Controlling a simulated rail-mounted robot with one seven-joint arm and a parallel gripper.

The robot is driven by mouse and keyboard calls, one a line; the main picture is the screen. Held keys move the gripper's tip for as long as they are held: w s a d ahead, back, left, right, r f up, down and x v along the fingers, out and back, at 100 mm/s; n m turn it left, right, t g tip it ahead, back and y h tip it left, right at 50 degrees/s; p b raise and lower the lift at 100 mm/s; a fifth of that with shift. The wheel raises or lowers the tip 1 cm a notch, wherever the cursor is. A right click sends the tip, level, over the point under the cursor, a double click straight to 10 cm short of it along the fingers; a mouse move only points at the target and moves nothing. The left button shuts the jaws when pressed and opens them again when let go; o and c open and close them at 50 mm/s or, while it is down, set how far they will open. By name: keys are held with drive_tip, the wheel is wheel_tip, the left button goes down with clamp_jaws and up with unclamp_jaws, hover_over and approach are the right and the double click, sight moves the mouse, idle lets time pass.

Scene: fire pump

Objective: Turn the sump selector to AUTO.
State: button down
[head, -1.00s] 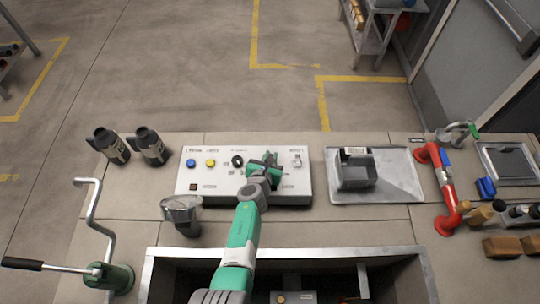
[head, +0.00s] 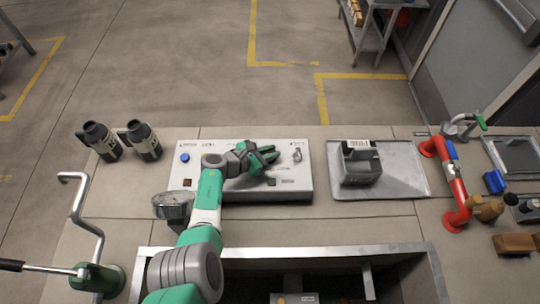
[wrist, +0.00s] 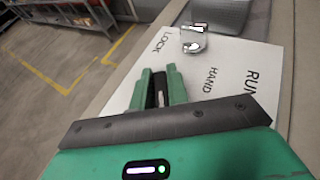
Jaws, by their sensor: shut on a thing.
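The control panel (head: 292,186) is a white box on the counter in the head view. My gripper (head: 272,155) is over its right half, reaching in from the left. In the wrist view, its two green fingers (wrist: 160,76) are shut on a dark, narrow piece, the sump selector's handle (wrist: 158,92), which is mostly hidden between them. The lettering HAND shows just right of the fingers, with RUN farther right and LOCK above. No AUTO lettering is readable. The selector's pointing direction cannot be told.
A chrome switch (wrist: 193,38) stands beyond the fingers, near LOCK; it also shows in the head view (head: 297,155). A blue button (head: 185,157) is at the panel's left. A grey holder on a metal tray (head: 408,185) stands to the right, and an open sump pit lies in front.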

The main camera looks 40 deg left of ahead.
drive_tip(key=shift+m+h+b, duration=0.5)
drive_tip(key=shift+h, duration=0.1)
drive_tip(key=c, duration=1.4)
unclamp_jaws()
drive_tip(key=shift+o, duration=0.2)
drive_tip(key=p+v, duration=0.2)
drive_tip(key=v, duration=0.1)
drive_tip(key=p+v, duration=0.3)
drive_tip(key=shift+s+r, duration=0.2)
drive_tip(key=shift+r, duration=0.15)
drive_tip(key=shift+s+a, duration=0.2)
drive_tip(key=shift+s, duration=0.4)
